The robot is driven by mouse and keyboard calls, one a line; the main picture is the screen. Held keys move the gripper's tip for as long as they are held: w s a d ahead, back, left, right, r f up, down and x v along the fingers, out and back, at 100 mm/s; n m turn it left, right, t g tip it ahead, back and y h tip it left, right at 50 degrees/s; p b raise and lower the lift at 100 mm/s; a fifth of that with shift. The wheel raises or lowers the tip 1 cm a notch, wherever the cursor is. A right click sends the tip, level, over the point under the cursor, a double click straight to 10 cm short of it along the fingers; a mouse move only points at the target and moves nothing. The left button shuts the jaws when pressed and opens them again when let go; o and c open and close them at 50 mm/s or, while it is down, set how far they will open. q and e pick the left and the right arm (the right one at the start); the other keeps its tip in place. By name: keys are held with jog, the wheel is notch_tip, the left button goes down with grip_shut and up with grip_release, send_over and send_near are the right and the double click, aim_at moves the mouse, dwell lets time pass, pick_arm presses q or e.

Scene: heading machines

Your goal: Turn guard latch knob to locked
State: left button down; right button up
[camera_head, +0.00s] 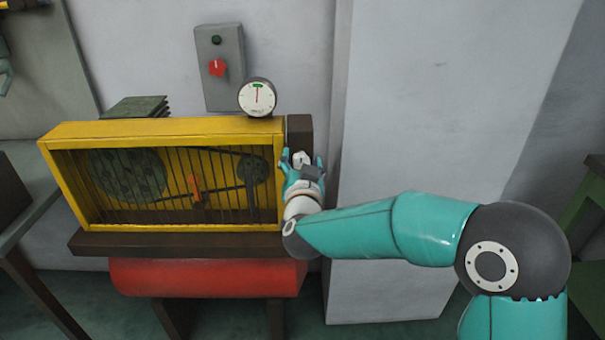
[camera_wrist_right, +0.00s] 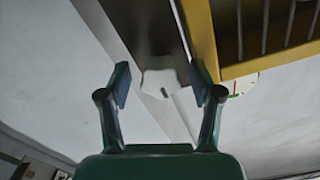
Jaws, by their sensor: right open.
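The guard latch knob (camera_wrist_right: 160,82) is a pale, lobed knob with a small dark mark. It sits on a dark brown post (camera_head: 300,132) at the right end of the yellow guard (camera_head: 150,128). In the head view the knob (camera_head: 299,157) shows just beyond my right gripper (camera_head: 303,166). My right gripper is open. In the wrist view its two fingertips (camera_wrist_right: 160,86) stand on either side of the knob, with a gap on each side. I cannot tell how deep the knob lies between them. My left gripper is not in view.
A round dial gauge (camera_head: 257,97) stands on top of the guard. A grey switch box (camera_head: 220,90) with a red knob (camera_head: 217,68) is on the wall behind. A dark stack of plates (camera_head: 134,107) lies on the guard's top. A pale pillar (camera_head: 430,100) rises to the right.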

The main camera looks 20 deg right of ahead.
jog(key=v, duration=1.1)
jog(key=shift+s, duration=0.3)
jog(key=w+d+f+g+h+p, duration=0.1)
jog(key=d+f+g+p, duration=0.3)
jog(key=d+f+p, duration=0.4)
jog(key=s+f+n+g+y+p, duration=0.1)
jog(key=s+f+n+g+y, duration=0.2)
jog(key=f, duration=1)
jog(key=s+a+f+n+g+y+p, duration=0.1)
jog(key=s+a+f+g+y, duration=0.2)
jog(key=s+a+f, duration=0.3)
jog(key=s+a+f+n+g+y+p, duration=0.1)
jog(key=s+a+f+g+y, duration=0.3)
jog(key=s, duration=1.2)
notch_tip(320, 180, down, 3)
jog(key=a+g, duration=0.2)
jog(key=shift+s+g, duration=0.3)
jog(key=shift+f, duration=0.1)
